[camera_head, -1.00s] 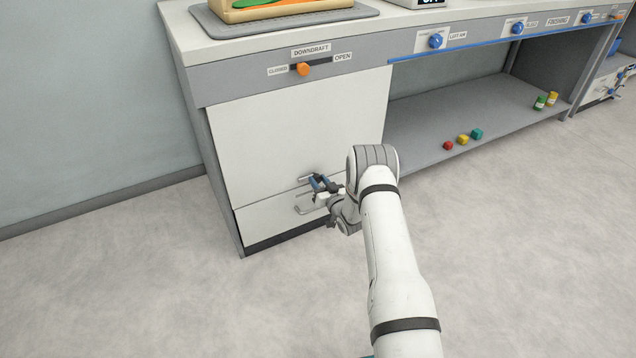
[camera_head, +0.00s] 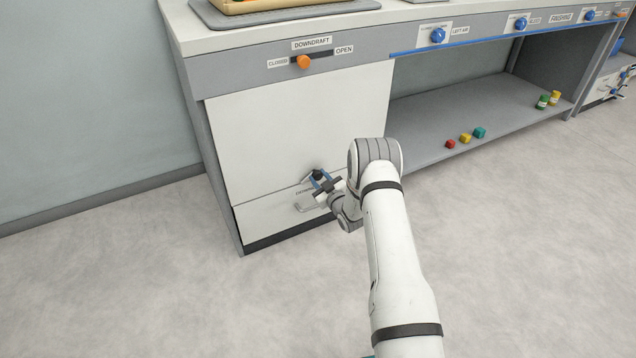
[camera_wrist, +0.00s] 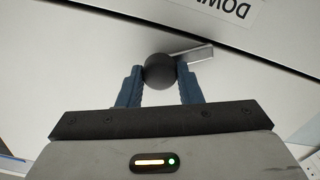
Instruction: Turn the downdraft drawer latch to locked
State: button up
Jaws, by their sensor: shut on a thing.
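The drawer latch shows in the wrist view as a dark round knob (camera_wrist: 159,71) with a short silver lever (camera_wrist: 197,54) reaching right and slightly up from it. My gripper (camera_wrist: 160,76) has its two blue fingers on either side of the knob, shut on it. In the head view my gripper (camera_head: 322,181) is at the cabinet front near the top edge of the low drawer (camera_head: 265,218). The latch is mostly hidden behind the fingers there, so its exact angle is hard to read.
A U-shaped drawer handle (camera_head: 304,208) sits just below my gripper. Above, an orange slider (camera_head: 304,62) stands near the CLOSED end of its slot. Small coloured blocks (camera_head: 465,138) lie on the lower shelf at right. The floor in front is clear.

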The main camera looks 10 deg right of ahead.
jog(key=n, duration=0.2)
jog(key=n+b, duration=0.1)
jog(key=n, duration=0.2)
jog(key=shift+a+f+n+b, duration=0.1)
jog(key=shift+a+n+b, duration=0.1)
jog(key=shift+n+b, duration=0.1)
jog(key=n, duration=0.5)
jog(key=shift+n, duration=0.4)
jog(key=o, duration=1)
jog(key=shift+p+v, duration=1.55)
jog(key=shift+v, duration=2.4)
jog(key=shift+d, duration=0.1)
